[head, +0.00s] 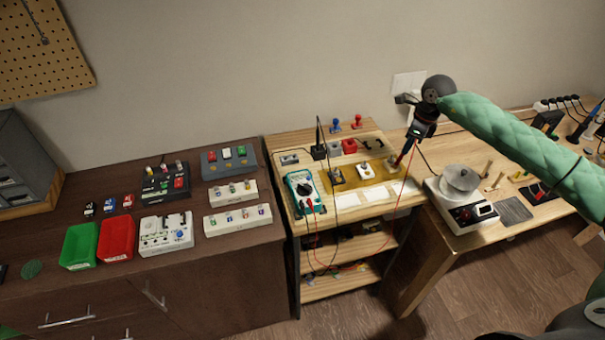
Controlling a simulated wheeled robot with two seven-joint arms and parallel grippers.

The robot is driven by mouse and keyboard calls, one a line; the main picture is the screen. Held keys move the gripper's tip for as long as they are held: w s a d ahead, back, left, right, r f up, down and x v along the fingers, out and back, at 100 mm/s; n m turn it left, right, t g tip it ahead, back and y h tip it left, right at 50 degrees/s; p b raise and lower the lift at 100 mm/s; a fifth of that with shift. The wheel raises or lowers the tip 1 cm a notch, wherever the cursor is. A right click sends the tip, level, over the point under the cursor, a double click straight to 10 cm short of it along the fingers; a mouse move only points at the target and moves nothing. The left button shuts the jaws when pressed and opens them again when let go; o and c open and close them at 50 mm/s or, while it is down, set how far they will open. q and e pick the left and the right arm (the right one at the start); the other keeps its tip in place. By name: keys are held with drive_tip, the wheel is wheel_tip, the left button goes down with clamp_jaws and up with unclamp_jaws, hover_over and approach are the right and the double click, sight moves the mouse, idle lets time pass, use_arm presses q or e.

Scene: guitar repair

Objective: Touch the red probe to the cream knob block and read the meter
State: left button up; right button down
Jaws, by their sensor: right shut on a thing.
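My right gripper (413,138) hangs over the right end of the wooden bench, shut on the red probe (405,158). The probe points down and its red lead loops down past the bench front. A cream knob block (365,171) sits on the amber mat (350,182), left of the probe. The probe looks apart from this block; its tip is too small to make out. The teal meter (304,191) lies at the bench's left, with leads at its lower end. Its reading is too small to read. My left gripper is not in view.
A dark block (336,176) sits left of the cream one. White paper sheets (362,197) lie along the front. A black stand (319,150), a red block (349,146) and a grey block (289,159) stand behind. A round-topped device (461,184) stands to the right.

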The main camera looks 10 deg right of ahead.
idle(0.6)
drive_tip(key=shift+r+p, duration=0.3)
drive_tip(key=shift+r, duration=2.7)
